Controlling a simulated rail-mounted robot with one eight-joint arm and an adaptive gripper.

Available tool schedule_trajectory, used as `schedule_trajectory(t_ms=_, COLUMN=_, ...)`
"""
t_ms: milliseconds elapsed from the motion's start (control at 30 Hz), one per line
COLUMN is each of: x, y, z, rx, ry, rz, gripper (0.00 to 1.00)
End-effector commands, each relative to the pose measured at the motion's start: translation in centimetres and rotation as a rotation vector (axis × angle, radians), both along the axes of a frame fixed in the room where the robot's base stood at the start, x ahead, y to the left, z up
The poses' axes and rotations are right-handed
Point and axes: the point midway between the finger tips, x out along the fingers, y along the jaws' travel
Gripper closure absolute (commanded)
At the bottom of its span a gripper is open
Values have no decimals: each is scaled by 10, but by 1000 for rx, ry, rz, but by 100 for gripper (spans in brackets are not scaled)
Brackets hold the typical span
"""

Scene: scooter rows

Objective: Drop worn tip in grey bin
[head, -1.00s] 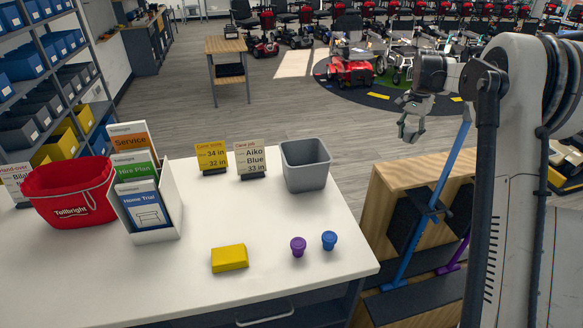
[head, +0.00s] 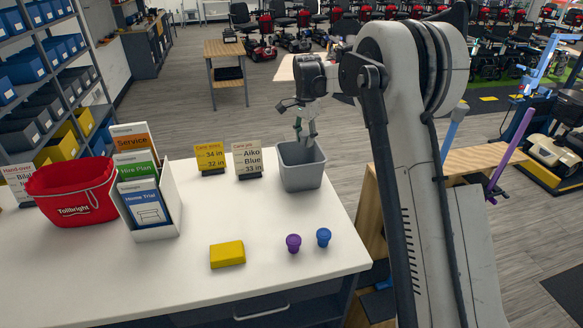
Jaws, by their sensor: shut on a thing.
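The grey bin (head: 302,175) stands open at the back right of the white table. My gripper (head: 306,138) points down over its mouth, with the fingertips at about rim height. It is shut on the worn tip, which is too small and too covered by the fingers to make out clearly. Whether the tip is below the rim I cannot tell. A purple tip (head: 293,243) and a blue tip (head: 323,237) stand upright on the table in front of the bin.
A yellow block (head: 227,254) lies on the table (head: 120,275). Two sign cards (head: 247,158) stand just left of the bin. A leaflet holder (head: 150,190) and a red bucket (head: 70,190) stand further left. Blue (head: 454,128) and purple (head: 511,152) poles rise right of my arm.

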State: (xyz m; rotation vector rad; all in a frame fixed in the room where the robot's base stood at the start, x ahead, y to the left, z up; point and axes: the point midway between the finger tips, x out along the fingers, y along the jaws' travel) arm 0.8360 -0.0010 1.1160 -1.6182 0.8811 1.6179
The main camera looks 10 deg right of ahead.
Motion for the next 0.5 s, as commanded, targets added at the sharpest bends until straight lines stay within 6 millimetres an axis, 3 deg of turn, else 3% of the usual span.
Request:
schedule_trajectory(t_ms=267, x=0, y=2, z=-14, rx=0, ry=0, rz=-1, gripper=100)
schedule_trajectory(t_ms=500, x=0, y=1, z=-40, rx=0, ry=0, rz=-1, gripper=100)
